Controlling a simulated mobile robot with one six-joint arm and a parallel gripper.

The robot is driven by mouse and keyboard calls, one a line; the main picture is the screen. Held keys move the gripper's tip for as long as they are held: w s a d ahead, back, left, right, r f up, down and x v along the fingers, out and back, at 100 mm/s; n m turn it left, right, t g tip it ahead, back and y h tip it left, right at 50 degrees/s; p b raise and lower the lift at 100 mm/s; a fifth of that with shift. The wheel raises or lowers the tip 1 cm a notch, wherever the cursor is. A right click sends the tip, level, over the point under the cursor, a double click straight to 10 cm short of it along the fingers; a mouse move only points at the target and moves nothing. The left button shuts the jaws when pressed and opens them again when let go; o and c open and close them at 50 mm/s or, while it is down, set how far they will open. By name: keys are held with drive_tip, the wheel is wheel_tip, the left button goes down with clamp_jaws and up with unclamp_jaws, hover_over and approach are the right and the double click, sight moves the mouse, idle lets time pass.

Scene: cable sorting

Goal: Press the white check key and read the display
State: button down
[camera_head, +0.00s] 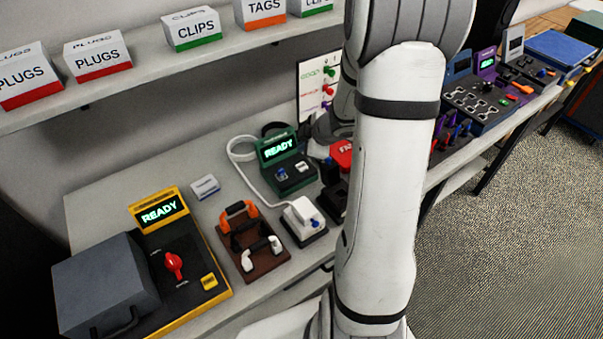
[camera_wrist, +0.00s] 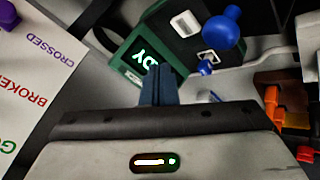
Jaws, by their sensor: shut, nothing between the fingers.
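A green tester (camera_head: 285,163) stands on the bench in the head view, its display (camera_head: 278,148) lit READY in green. A white key (camera_head: 302,166) and a blue one (camera_head: 282,174) sit on its dark front panel. A white key-like square (camera_wrist: 187,23) lies beyond the fingers, beside a blue knob (camera_wrist: 222,30). My gripper (camera_wrist: 158,72) is shut and empty, over the tester's display edge in this view; contact cannot be told. My arm hides it in the head view.
A yellow-framed tester (camera_head: 212,290) with a red knob, a brown rack (camera_head: 270,262) of handles and a white plug block (camera_head: 302,212) stand nearby. A white cable loops beside the green tester. A sign board (camera_head: 309,85) stands behind. A shelf with labelled boxes runs above.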

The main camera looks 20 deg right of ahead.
sight(304, 167)
wheel_tip(304, 167, down, 4)
drive_tip(key=b, duration=0.3)
drive_tip(key=shift+f, duration=0.2)
idle(1.7)
drive_tip(key=shift+s+f, duration=0.1)
drive_tip(key=shift+f, duration=0.3)
